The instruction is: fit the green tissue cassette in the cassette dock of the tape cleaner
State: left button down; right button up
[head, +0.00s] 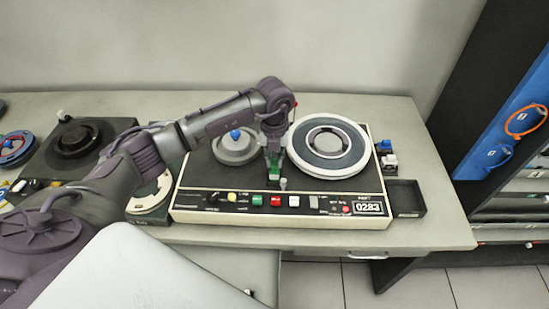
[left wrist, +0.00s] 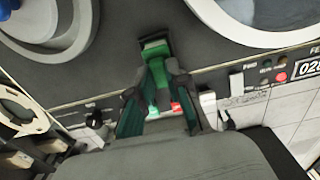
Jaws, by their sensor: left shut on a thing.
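The tape cleaner (head: 215,190) is a cream-edged black machine with two reels, lying flat on the grey table. My left gripper (head: 273,160) points down over the deck between the two reels. It is shut on the green tissue cassette (head: 275,176), which is small and mostly hidden by the fingers. In the left wrist view, the green cassette (left wrist: 157,72) shows between the fingertips of my left gripper (left wrist: 162,90), upright and at or just above the deck. The cassette dock is hidden beneath or behind it, and I cannot tell whether the two touch.
The large right reel (head: 327,146) and smaller grey left reel (head: 236,148) flank the gripper. A row of coloured buttons (head: 275,201) lines the front panel. An empty black tray (head: 405,197) stands to the right. Another machine (head: 75,143) stands at the left.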

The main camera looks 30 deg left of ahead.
aim_at(275, 162)
pick_arm(q)
jog(key=shift+f, duration=0.15)
dwell(0.4)
jog(key=shift+f+b, duration=0.65)
jog(key=shift+b, duration=0.05)
jog(key=c, duration=1.1)
grip_release()
jog(key=shift+c, duration=0.7)
jog(key=shift+r, duration=0.1)
jog(key=shift+r+p, duration=2.75)
jog(key=shift+r, duration=1.25)
jog(key=shift+f, duration=0.15)
